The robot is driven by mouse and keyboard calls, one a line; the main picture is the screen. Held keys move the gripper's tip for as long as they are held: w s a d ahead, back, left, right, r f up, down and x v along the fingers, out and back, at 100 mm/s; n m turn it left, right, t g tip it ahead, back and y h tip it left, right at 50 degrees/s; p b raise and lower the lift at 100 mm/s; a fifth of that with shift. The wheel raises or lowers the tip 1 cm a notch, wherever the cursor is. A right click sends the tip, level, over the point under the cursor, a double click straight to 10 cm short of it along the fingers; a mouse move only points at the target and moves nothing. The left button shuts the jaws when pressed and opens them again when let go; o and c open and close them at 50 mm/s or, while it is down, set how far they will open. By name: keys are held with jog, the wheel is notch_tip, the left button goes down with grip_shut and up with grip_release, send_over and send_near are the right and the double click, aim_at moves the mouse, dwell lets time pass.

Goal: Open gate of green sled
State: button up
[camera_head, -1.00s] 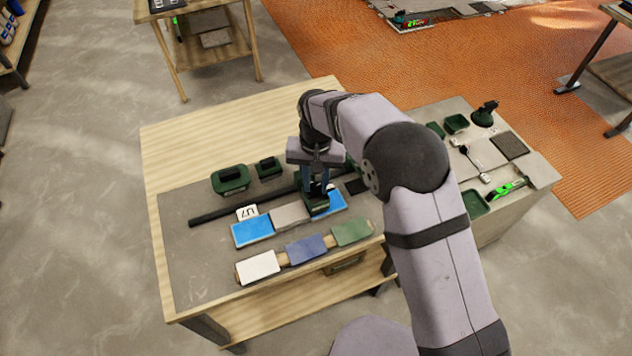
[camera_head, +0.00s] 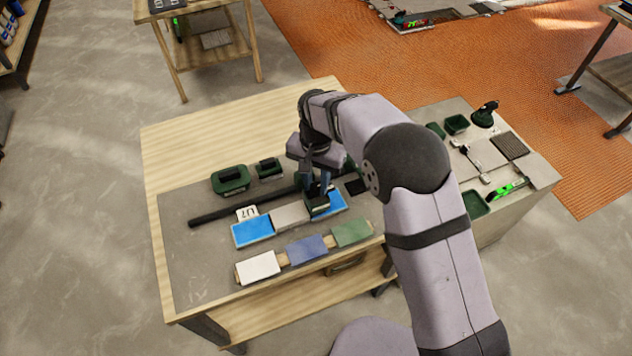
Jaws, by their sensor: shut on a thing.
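A dark green block-like piece, which I take to be the green sled (camera_head: 317,206), sits over the right end of the row of blue and grey tiles. My gripper (camera_head: 318,186) is at its top, pointing down and tilted, with its fingers shut on it. The gate is too small to tell apart, and I cannot tell whether it is open. The row holds a blue tile (camera_head: 252,232), a grey tile (camera_head: 290,215) and another blue tile (camera_head: 335,203), partly covered by the sled.
A long black bar (camera_head: 243,208) lies behind the tiles. Green containers (camera_head: 230,179) stand at the back left. White (camera_head: 258,267), dark blue (camera_head: 306,249) and green (camera_head: 352,233) tiles lie in front. A side table at right holds trays and a suction cup (camera_head: 485,113).

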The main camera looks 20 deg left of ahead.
aim_at(316, 186)
jog(key=o, duration=1)
jog(key=shift+o, duration=0.2)
jog(key=shift+r+b, duration=1.15)
jog(key=shift+r, duration=2.6)
jog(key=s+d, duration=0.2)
jog(key=d, duration=2)
jog(key=s+d+f, duration=0.3)
jog(key=s+d, duration=1)
jog(key=shift+s, duration=0.15)
